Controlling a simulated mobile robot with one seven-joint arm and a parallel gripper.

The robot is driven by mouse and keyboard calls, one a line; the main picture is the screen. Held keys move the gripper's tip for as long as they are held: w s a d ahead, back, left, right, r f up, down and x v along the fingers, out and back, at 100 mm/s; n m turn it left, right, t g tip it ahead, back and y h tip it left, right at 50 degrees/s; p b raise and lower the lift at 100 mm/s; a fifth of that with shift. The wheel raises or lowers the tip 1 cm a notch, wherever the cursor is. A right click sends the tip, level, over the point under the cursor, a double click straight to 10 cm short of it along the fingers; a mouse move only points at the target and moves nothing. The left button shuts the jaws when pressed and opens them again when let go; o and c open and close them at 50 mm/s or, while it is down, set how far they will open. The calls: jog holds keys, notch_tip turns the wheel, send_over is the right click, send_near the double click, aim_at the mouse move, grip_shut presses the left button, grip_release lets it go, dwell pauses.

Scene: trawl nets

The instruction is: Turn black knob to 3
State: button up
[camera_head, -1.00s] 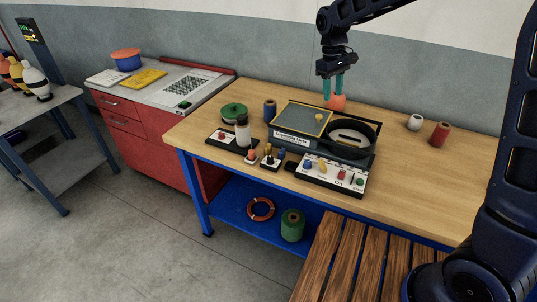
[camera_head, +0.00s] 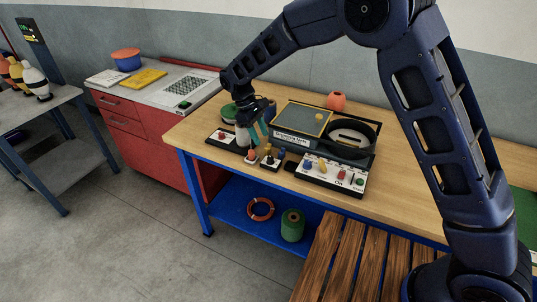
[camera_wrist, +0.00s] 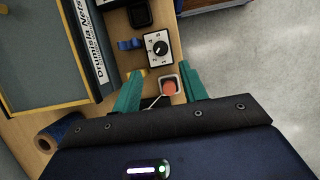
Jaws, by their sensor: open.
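The black knob (camera_wrist: 160,47) sits at the middle of a small white dial plate with numbers around it, seen in the wrist view. Its pointer is too small to read surely. In the head view the small knob box (camera_head: 270,163) stands near the table's front edge, partly blurred by its size. My gripper (camera_wrist: 160,74) has its two teal fingers apart with nothing held between them. In the wrist view the fingertips frame the area just below the dial, near a red button. In the head view my gripper (camera_head: 256,134) hangs over the small controls.
The red button (camera_wrist: 169,87) is beside the dial, with yellow (camera_wrist: 138,72) and blue (camera_wrist: 130,44) pieces close by. The yellow-rimmed machine (camera_head: 302,118) and a control panel (camera_head: 332,174) stand to the right. A blue spool (camera_wrist: 60,132) lies near the machine.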

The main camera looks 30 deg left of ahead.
aim_at(270, 157)
jog(key=x, duration=0.9)
grip_shut()
jog(key=shift+w+m, duration=0.1)
jog(key=shift+m, duration=0.3)
jog(key=m, duration=0.1)
jog(key=m+g, duration=0.1)
jog(key=m, duration=0.1)
jog(key=shift+w+d+m+g, duration=0.1)
jog(key=shift+w+m+g, duration=0.05)
jog(key=shift+m+g, duration=0.15)
jog(key=shift+m+g+y, duration=0.6)
jog(key=shift+m+g, duration=0.1)
jog(key=shift+m, duration=1.5)
